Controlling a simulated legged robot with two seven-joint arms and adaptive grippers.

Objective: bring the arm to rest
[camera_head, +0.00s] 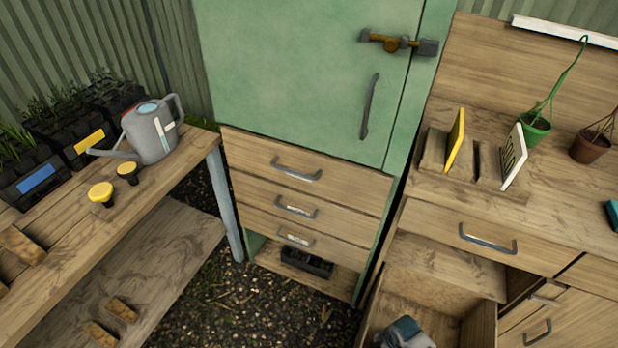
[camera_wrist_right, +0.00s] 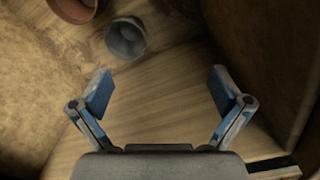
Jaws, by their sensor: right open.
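My right gripper (camera_wrist_right: 160,92) is open in the right wrist view, with its blue-padded fingers spread wide and nothing between them. Below it is a bare wooden surface between brown walls. A grey pot (camera_wrist_right: 126,38) and a terracotta pot (camera_wrist_right: 74,8) lie beyond the fingertips, apart from them. In the head view a grey and teal shape (camera_head: 405,333) shows at the bottom edge, over the open drawer; I cannot tell if it is part of my right arm. My left gripper is not in view.
The open wooden drawer (camera_head: 445,264) juts out below the right bench. A green cabinet (camera_head: 290,70) with shut drawers stands in the middle. A watering can (camera_head: 152,132) and planters stand on the left bench. Gravel floor (camera_head: 235,305) is clear between the benches.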

